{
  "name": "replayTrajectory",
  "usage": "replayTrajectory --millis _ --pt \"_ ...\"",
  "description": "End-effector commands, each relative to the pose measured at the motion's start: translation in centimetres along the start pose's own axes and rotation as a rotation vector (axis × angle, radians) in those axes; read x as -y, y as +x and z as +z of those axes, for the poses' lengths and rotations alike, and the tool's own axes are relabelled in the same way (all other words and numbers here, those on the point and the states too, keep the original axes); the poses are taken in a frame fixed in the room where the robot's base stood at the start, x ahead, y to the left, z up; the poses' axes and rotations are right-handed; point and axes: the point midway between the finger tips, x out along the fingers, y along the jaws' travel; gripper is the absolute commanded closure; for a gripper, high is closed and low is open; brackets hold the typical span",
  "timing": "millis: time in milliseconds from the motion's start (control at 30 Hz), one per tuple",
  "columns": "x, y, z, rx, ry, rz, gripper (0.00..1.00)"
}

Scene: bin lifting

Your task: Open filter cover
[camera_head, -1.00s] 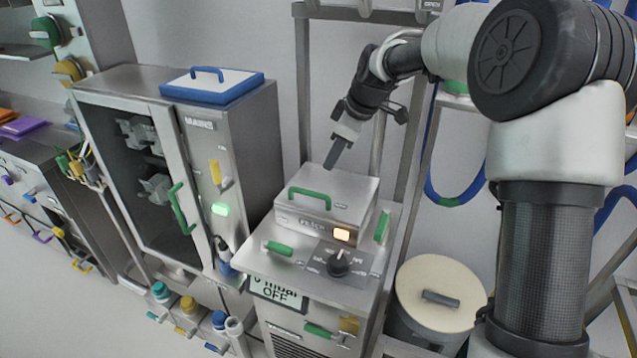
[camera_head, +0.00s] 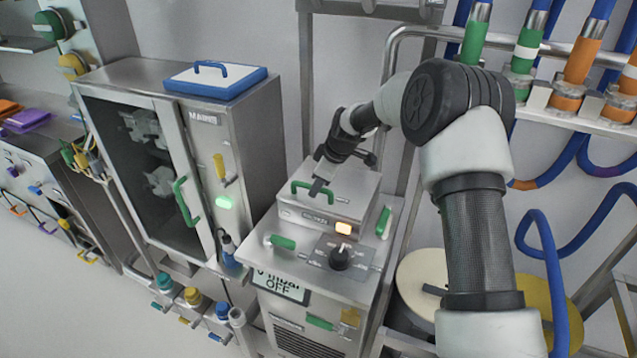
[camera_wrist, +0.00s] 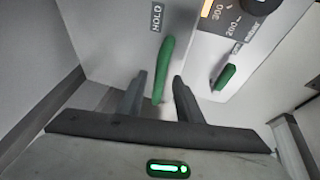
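The filter cover (camera_head: 335,205) is a metal box lid with a green handle (camera_head: 300,187) on top, and it sits closed on the steel machine. My gripper (camera_head: 318,190) is low over the cover at the handle. In the wrist view my gripper (camera_wrist: 160,92) is open, with its two dark fingers apart. The lower end of the green handle (camera_wrist: 164,68) lies between them, with gaps visible on both sides. The fingers partly hide the handle in the head view.
A metal cabinet (camera_head: 245,140) with a blue-rimmed lid (camera_head: 216,82) stands to the left. A round cream lid (camera_head: 415,290) and hoses are at the right.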

Motion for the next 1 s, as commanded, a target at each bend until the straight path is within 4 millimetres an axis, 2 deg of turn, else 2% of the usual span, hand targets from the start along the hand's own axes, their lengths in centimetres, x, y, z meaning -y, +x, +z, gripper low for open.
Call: replayTrajectory --millis 233,433,733,1000 --pt "0.0 0.1 0.0 0.000 0.000 0.000 0.68" --pt "0.0 0.1 0.0 0.000 0.000 0.000 1.00" --pt "-0.1 -0.1 0.0 0.000 0.000 0.001 1.00" --pt "-0.6 -1.0 -0.3 -0.002 0.000 0.005 1.00"
